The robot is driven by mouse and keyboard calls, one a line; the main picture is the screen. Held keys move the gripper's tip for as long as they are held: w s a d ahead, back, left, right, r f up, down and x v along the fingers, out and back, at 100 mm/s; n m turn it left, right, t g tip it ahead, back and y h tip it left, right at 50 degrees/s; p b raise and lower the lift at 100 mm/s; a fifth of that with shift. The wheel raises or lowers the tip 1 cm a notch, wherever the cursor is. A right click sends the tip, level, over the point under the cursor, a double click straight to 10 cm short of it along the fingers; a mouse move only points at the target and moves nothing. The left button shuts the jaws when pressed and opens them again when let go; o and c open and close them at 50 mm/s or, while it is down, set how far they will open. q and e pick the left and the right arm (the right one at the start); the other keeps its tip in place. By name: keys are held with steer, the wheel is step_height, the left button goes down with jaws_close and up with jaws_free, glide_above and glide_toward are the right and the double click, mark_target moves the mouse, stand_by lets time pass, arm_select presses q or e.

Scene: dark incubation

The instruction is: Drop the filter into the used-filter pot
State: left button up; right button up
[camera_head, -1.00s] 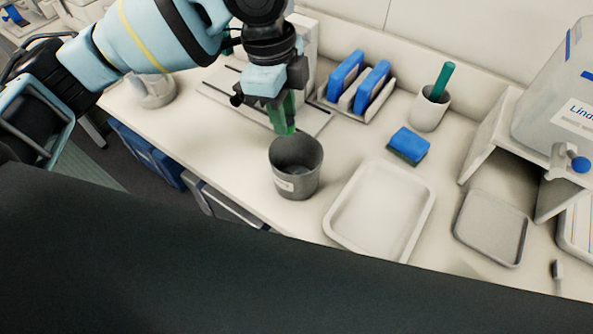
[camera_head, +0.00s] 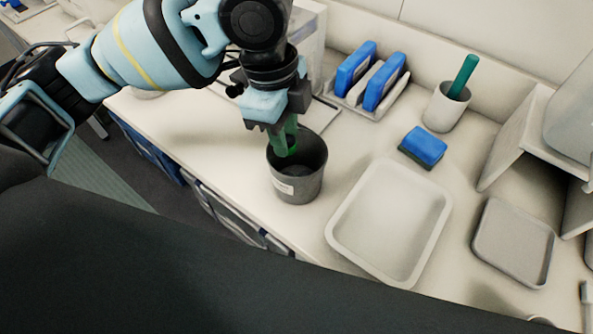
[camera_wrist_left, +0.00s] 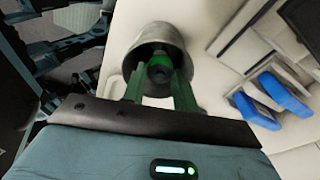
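The used-filter pot (camera_head: 297,188) is a grey, open-topped pot with a white label, standing upright near the front edge of the bench. It also shows in the left wrist view (camera_wrist_left: 172,32). My left gripper (camera_head: 287,146) points down with its fingertips at the pot's mouth, inside the rim as seen from the head. In the left wrist view its greenish fingers (camera_wrist_left: 160,78) close on the filter (camera_wrist_left: 159,66), a small green and dark round piece. The filter is over or within the pot's opening; its exact depth is unclear. My right gripper is not in view.
An empty white tray (camera_head: 338,232) lies right of the pot, with a smaller grey tray (camera_head: 513,243) beyond. A blue sponge (camera_head: 424,146), a cup with a green stick (camera_head: 444,110) and a rack of blue pieces (camera_head: 372,82) stand behind.

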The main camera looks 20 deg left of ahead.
arm_select(q)
steer(key=o, duration=0.5)
steer(key=shift+c, duration=0.2)
steer(key=shift+a+r+p, duration=0.15)
steer(key=shift+r, duration=1.15)
steer(key=shift+a+r+p, duration=0.2)
steer(key=shift+r, duration=1.1)
steer(key=shift+a+r+p, duration=0.15)
steer(key=shift+r, duration=1.15)
